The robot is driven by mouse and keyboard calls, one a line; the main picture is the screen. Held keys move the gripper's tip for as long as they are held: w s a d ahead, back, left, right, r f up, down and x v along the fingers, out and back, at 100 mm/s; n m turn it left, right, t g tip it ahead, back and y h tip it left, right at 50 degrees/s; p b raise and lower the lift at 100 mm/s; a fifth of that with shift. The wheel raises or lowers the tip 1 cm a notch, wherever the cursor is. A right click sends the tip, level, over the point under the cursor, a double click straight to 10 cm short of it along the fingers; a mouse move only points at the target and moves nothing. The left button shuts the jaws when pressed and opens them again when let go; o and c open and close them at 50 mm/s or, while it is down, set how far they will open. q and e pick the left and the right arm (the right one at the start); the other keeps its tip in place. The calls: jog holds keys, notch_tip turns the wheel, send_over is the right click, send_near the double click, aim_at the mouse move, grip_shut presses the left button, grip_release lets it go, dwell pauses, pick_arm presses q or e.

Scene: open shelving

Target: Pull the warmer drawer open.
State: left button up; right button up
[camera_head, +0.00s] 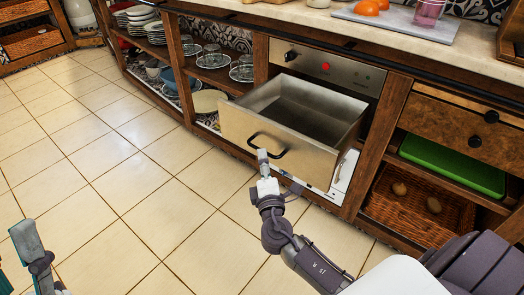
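The warmer drawer (235,126) is pulled well out from under the steel control panel. Its inside looks empty, and its front is pale with a dark curved handle (281,154). My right gripper (263,156) is at the left part of the handle, its fingertips overlapping it in the picture. The fingers show nearly edge-on, so I cannot tell whether they are closed around the handle. My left gripper (14,256) is at the lower left edge, partly cut off, with its teal-padded fingers apart and nothing between them. It is far from the drawer.
The control panel (325,66) has a knob and a red light. Shelves with plates (140,15) and glassware stand to the left. A green tray (454,165) and a wicker basket (408,222) are to the right. The tiled floor (110,190) is clear.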

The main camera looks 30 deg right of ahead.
jog(key=shift+x, duration=1.85)
grip_shut()
